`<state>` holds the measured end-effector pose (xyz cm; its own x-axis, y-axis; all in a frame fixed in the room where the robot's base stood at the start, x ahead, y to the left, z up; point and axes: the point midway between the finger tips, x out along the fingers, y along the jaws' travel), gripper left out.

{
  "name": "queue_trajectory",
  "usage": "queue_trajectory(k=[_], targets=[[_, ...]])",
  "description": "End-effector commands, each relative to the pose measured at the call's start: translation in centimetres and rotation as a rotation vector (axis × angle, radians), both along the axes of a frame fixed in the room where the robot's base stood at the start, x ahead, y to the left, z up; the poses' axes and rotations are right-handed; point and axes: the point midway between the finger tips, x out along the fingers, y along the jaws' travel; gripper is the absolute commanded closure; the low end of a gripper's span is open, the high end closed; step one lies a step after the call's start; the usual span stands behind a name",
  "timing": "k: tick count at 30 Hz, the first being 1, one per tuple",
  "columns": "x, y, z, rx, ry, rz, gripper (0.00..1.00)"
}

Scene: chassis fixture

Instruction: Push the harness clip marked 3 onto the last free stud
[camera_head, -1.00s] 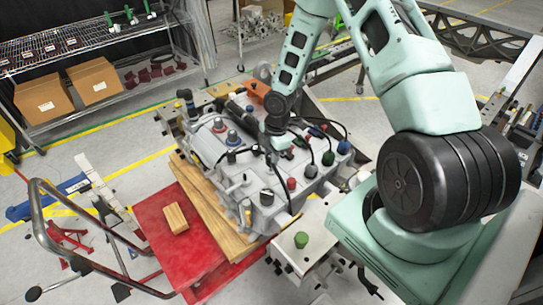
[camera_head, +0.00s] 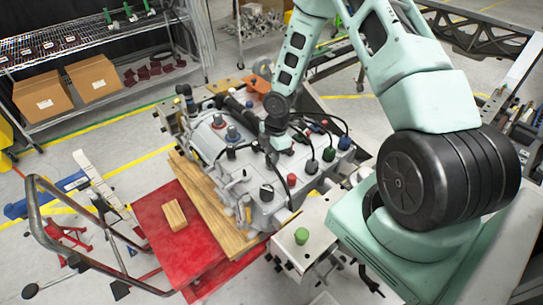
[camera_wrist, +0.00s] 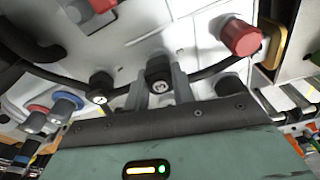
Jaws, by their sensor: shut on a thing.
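My gripper (camera_wrist: 160,83) is shut on a small black harness clip (camera_wrist: 158,70) in the wrist view. The clip sits between the two grey fingers, with a pale mark on its face too small to read. Behind it is the pale grey chassis housing (camera_head: 235,178), with a black cable running across. Another black clip-like piece (camera_wrist: 100,87) with a pale mark sits left of the fingers, apart from them. In the head view my gripper (camera_head: 272,148) is low over the middle of the housing, its fingertips hard to make out. I cannot tell which stud is free or whether the clip touches one.
A red cap (camera_wrist: 241,36) stands right of the fingers, and blue-ringed and red-ringed fittings (camera_wrist: 66,104) stand left. Several capped cables crowd the housing's right side. A wooden block (camera_head: 175,214) lies on the red cart (camera_head: 160,240).

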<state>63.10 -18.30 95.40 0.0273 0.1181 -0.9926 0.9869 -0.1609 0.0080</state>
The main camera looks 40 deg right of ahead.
Motion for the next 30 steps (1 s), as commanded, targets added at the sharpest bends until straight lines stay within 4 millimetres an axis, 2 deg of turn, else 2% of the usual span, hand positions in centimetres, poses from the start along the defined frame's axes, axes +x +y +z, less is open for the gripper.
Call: queue_trajectory(k=[14, 15, 17, 26, 30], targets=[[0.0, 0.0, -1.0, 0.000, 0.001, 0.000, 1.00], [0.0, 0.0, -0.9, 0.000, 0.001, 0.000, 0.64], [0.0, 0.0, -0.9, 0.000, 0.001, 0.000, 0.50], [0.0, 0.0, -0.8, 0.000, 0.000, 0.000, 0.50], [0.0, 0.0, 0.2, 0.000, 0.000, 0.000, 0.50]])
